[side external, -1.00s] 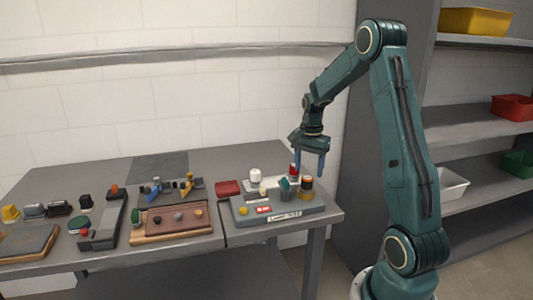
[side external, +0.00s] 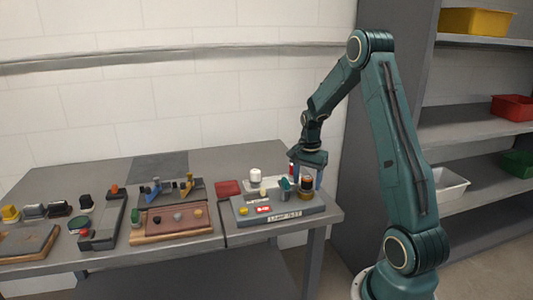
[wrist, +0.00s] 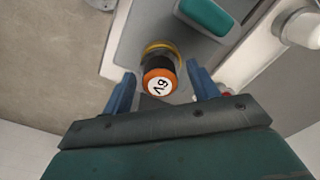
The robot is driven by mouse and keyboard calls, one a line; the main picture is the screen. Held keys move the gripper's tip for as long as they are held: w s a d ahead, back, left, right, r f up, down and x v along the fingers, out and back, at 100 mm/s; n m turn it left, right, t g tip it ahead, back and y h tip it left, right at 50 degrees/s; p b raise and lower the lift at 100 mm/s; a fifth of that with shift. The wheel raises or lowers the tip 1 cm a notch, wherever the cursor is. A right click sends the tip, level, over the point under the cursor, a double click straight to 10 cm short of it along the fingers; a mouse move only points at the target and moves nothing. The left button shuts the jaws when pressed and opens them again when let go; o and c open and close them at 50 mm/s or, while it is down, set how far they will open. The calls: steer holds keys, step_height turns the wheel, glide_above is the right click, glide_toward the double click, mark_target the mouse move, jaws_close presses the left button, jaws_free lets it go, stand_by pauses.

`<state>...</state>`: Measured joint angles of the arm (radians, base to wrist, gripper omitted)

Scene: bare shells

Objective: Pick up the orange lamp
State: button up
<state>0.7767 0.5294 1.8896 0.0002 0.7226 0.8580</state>
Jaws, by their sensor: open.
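The orange lamp (wrist: 159,82) is a short dark cylinder with an orange rim and a white top marked like "6V", standing in a yellowish ring. In the side view the lamp (side external: 306,183) stands upright at the right end of a grey labelled board (side external: 318,207). My gripper (side external: 306,186) points down over it, with its blue fingers on either side of the lamp. In the wrist view my gripper (wrist: 161,73) is open, with visible gaps between the lamp and both fingers. Whether the fingertips reach below its top is hard to tell.
A teal block (wrist: 207,15) stands close beside the lamp, with a white cylinder (side external: 256,175) further left. A red-topped piece (side external: 291,170) is just behind my fingers. More boards with small parts, including a brown one (side external: 172,238), fill the table (side external: 60,185) to the left.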

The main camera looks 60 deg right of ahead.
mark_target(307, 177)
steer(key=c, duration=1.1)
steer(key=shift+r, duration=0.1)
step_height(307, 177, up, 20)
steer(key=shift+f, duration=0.1)
stand_by(0.4)
